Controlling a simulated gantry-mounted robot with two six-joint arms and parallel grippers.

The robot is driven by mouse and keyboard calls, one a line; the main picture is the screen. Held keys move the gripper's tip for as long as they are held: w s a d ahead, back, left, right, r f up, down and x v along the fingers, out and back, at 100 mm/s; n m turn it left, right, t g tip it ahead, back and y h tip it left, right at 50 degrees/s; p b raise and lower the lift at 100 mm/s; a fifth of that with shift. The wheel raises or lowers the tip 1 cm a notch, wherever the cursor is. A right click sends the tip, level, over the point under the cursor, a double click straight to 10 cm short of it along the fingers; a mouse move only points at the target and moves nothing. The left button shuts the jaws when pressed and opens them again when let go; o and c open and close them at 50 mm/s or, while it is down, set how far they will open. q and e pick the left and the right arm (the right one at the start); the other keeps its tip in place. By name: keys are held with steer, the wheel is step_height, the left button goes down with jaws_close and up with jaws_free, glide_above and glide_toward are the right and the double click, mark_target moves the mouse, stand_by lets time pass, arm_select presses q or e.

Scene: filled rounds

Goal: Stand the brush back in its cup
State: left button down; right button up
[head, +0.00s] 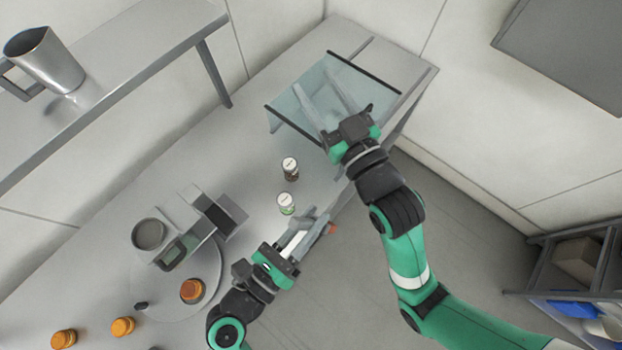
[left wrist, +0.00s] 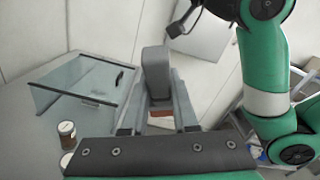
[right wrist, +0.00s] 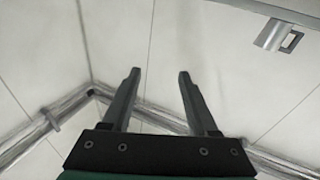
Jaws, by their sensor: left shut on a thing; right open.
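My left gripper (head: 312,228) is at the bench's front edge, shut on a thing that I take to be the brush. A pale strip (head: 294,242) shows between its fingers and a small reddish piece (head: 332,228) near the tips. In the left wrist view, a grey block (left wrist: 155,70) stands between the fingers, with a reddish-brown part (left wrist: 160,122) below. My right gripper (head: 322,86) is open over the glass case; its fingers (right wrist: 155,80) are apart and empty. A round, dark-mouthed cup-like vessel (head: 149,234) stands at the left; I cannot tell whether it is the brush's cup.
The glass case (head: 290,103) stands at the back. A grey machine (head: 185,215) and orange-lidded jars (head: 192,291) are at left. A steel jug (head: 45,60) is on the shelf.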

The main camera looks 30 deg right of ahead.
steer(key=s+r+t, duration=0.2)
steer(key=s+r, duration=0.1)
steer(key=r, duration=0.8)
steer(key=s+r+t+y, duration=0.1)
steer(key=s+r+t, duration=0.2)
steer(key=r, duration=0.7)
steer(key=s+r+t+y, duration=0.1)
steer(key=s+r+t, duration=0.2)
steer(key=r, duration=0.8)
steer(key=shift+r, duration=0.35)
steer(key=shift+a, duration=0.1)
